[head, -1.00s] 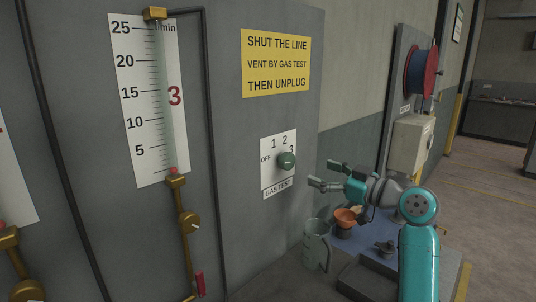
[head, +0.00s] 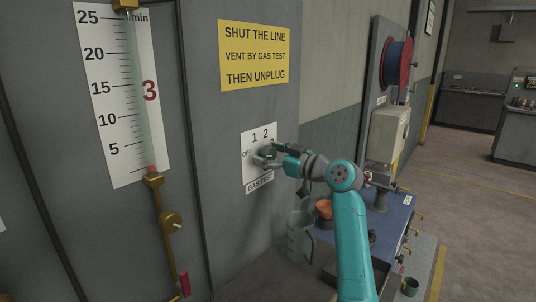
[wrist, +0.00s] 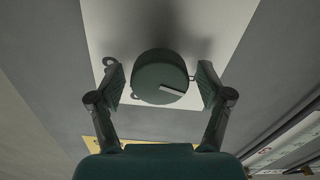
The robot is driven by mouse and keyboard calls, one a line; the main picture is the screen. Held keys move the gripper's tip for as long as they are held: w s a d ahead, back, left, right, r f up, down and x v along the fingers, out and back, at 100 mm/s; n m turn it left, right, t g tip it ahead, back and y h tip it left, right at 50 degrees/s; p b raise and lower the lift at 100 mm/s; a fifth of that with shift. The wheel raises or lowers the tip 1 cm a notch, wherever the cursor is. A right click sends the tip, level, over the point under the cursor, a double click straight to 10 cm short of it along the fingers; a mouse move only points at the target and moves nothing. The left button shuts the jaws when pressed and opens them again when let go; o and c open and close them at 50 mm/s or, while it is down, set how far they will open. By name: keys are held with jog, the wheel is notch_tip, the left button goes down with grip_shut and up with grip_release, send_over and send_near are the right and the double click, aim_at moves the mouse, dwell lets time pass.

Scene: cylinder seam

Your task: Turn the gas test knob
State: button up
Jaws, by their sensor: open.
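The gas test knob (head: 269,153) is a round dark green knob on a white plate (head: 249,169) marked OFF, 1, 2 and GAS TEST, fixed to the grey cabinet. In the wrist view the knob (wrist: 160,78) shows face-on with a pale pointer line towards the lower right. My gripper (wrist: 161,90) is open, with one finger on each side of the knob. A small gap shows between the knob and each finger. In the head view my gripper (head: 268,157) covers part of the knob and the plate's right side.
A flow gauge (head: 122,95) with a brass valve (head: 171,221) is to the left. A yellow sign (head: 254,54) hangs above the plate. Below my arm are a grey-green jug (head: 299,238), an orange funnel (head: 324,208) and a blue-topped bench (head: 393,220).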

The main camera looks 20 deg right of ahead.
jog(key=shift+w, duration=0.1)
jog(key=c, duration=1.2)
jog(key=shift+m, duration=0.3)
jog(key=m, duration=0.9)
jog(key=shift+w+d+m, duration=0.1)
jog(key=shift+m, duration=0.2)
jog(key=m, duration=0.4)
jog(key=shift+f+m, duration=0.1)
jog(key=shift+m, duration=0.2)
jog(key=m, duration=0.4)
jog(key=shift+d+f+m, duration=0.1)
jog(key=shift+f+m, duration=0.05)
jog(key=shift+m, duration=0.25)
